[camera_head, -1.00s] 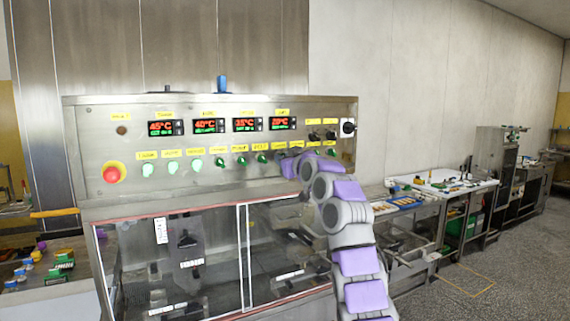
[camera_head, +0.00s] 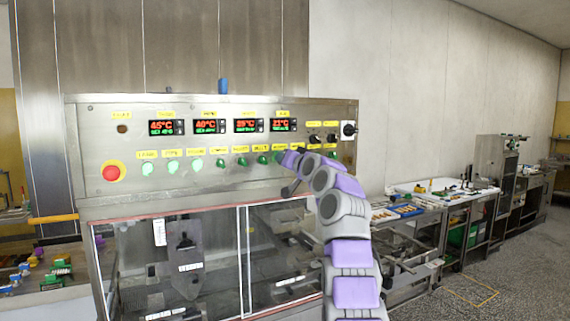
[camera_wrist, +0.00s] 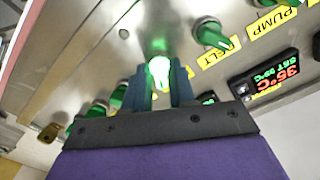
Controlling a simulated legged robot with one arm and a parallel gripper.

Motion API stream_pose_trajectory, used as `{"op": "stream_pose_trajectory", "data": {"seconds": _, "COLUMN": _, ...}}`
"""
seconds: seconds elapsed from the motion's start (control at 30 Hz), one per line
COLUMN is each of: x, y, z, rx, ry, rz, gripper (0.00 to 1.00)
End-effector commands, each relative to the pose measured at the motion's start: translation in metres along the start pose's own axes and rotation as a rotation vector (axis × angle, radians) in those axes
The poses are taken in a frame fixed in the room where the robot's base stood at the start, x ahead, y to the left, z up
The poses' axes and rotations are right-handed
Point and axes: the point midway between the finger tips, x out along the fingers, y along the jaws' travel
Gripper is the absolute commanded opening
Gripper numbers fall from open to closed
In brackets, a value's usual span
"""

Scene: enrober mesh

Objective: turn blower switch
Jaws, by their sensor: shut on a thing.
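The control panel (camera_head: 130,148) of the steel machine has a row of green switches under yellow labels. In the wrist view my gripper (camera_wrist: 160,80) has its two dark fingers around a brightly lit green switch (camera_wrist: 159,70), closed on it. The label of this switch is hidden by the gripper. A green knob (camera_wrist: 212,36) beside it stands near labels reading BELT and PUMP. In the head view my gripper is at the right part of the switch row, and its fingertips are hard to make out behind my arm.
A red stop button (camera_head: 111,173) is at the panel's left. Red-and-green temperature displays (camera_head: 209,126) run above the switches. Two black knobs (camera_head: 315,139) and a rotary switch (camera_head: 349,130) are at the upper right. Glass doors (camera_head: 170,260) lie below. A worktable (camera_head: 440,188) stands right.

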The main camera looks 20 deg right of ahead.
Motion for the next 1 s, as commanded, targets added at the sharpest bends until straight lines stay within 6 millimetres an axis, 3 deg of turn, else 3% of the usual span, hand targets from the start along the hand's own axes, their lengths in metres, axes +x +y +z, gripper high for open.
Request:
{"op": "stream_pose_trajectory", "data": {"seconds": 0.77, "x": -0.0012, "y": -0.0002, "z": -0.0044, "rx": 0.048, "ry": 0.010, "rz": 0.000, "gripper": 0.00}}
{"op": "stream_pose_trajectory", "data": {"seconds": 0.8, "x": -0.0012, "y": -0.0003, "z": -0.0044, "rx": 0.048, "ry": 0.010, "rz": -0.001, "gripper": 0.27}}
{"op": "stream_pose_trajectory", "data": {"seconds": 0.93, "x": -0.0009, "y": -0.0002, "z": -0.0035, "rx": 0.048, "ry": 0.008, "rz": 0.000, "gripper": 0.38}}
{"op": "stream_pose_trajectory", "data": {"seconds": 1.0, "x": -0.0008, "y": -0.0002, "z": -0.0031, "rx": 0.048, "ry": 0.007, "rz": 0.000, "gripper": 0.38}}
